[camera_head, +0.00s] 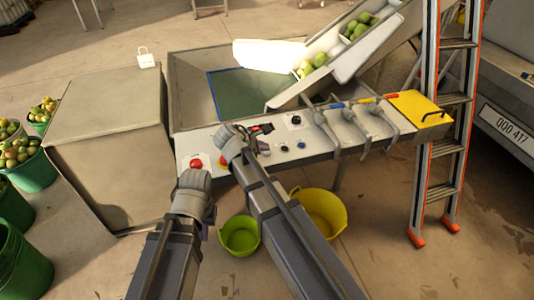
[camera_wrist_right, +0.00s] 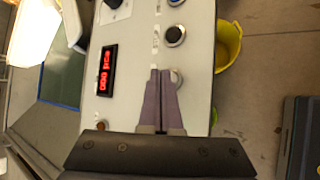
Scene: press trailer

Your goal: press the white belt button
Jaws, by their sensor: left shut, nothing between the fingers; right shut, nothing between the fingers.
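The white belt button (camera_wrist_right: 177,76) shows in the right wrist view as a small pale round button on the light control panel (camera_wrist_right: 199,90). The fingertips of my right gripper (camera_wrist_right: 160,73) are shut, with nothing between them, and lie just left of the button. The right finger partly overlaps it; I cannot tell whether they touch. In the head view my right gripper (camera_head: 248,138) is over the middle of the panel and hides part of it. My left gripper (camera_head: 194,182) is shut and empty in front of the panel's left end, near a red button (camera_head: 196,163).
A dark button (camera_wrist_right: 174,35) and a red digital display (camera_wrist_right: 106,70) are close by on the panel. A ladder (camera_head: 447,110) stands at right. Yellow (camera_head: 322,216) and green (camera_head: 239,237) tubs sit below.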

